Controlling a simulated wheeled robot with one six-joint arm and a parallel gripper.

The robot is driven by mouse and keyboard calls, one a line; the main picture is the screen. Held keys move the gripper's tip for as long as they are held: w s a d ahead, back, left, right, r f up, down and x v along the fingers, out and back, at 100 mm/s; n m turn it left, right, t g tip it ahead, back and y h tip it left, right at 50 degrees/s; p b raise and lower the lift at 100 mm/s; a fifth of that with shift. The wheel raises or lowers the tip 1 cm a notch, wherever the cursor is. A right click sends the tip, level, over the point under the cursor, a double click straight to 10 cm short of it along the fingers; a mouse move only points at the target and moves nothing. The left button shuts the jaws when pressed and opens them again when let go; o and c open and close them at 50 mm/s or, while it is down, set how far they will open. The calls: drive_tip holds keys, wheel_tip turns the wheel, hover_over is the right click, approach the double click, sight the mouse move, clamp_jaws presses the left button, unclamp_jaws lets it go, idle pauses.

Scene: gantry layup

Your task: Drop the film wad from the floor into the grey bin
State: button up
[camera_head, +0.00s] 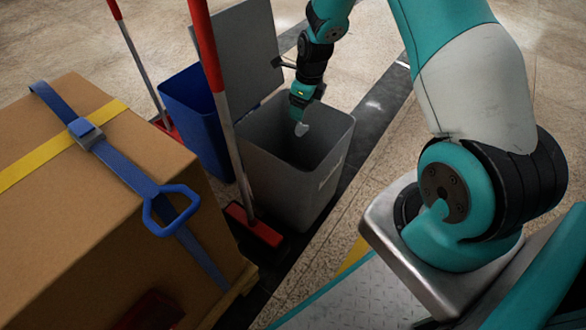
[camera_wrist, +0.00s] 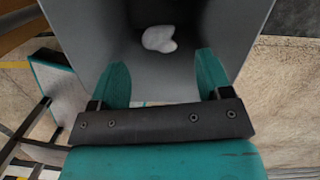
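The film wad (camera_wrist: 159,38) is a small white lump. In the wrist view it shows against the grey bin's inside, beyond my fingertips and apart from both. In the head view the pale wad (camera_head: 302,129) shows just below my gripper (camera_head: 301,100), within the bin's mouth. I cannot tell whether it touches the bin's floor. The grey bin (camera_head: 287,185) stands upright with its lid tilted back. My gripper points down over the open bin, and its two teal fingers (camera_wrist: 162,62) are spread with nothing between them.
A blue bin (camera_head: 198,120) stands left of the grey one. A red-handled broom (camera_head: 222,110) stands upright in front of the bins. A large strapped cardboard box (camera_head: 70,200) fills the left foreground. Open floor (camera_head: 440,30) lies behind.

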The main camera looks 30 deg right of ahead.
wheel_tip(320, 180, up, 17)
drive_tip(key=s+d+p, duration=0.1)
drive_tip(key=s+p, duration=0.1)
drive_tip(key=p, duration=0.4)
drive_tip(key=shift+s+d+r, duration=0.15)
drive_tip(key=s+a+r+n+y, duration=0.1)
drive_tip(key=s+a+r+n, duration=0.45)
drive_tip(key=a+n, duration=0.3)
drive_tip(key=s+a+r+n+y, duration=0.1)
drive_tip(key=s+a+r+n, duration=0.4)
drive_tip(key=a+n, duration=0.4)
drive_tip(key=s+a+r+n+g+y, duration=0.1)
drive_tip(key=s+a+r+n, duration=0.25)
drive_tip(key=s+n, duration=0.45)
drive_tip(key=s+a+r+n+g, duration=0.15)
drive_tip(key=s+a+n, duration=0.25)
drive_tip(key=s+n, duration=0.5)
wheel_tip(320, 180, up, 30)
drive_tip(key=w+n+p, duration=0.1)
drive_tip(key=n+p, duration=0.1)
drive_tip(key=p, duration=2.7)
drive_tip(key=shift+w+a+f+t, duration=0.25)
drive_tip(key=shift+w+t, duration=0.1)
drive_tip(key=shift+t, duration=0.1)
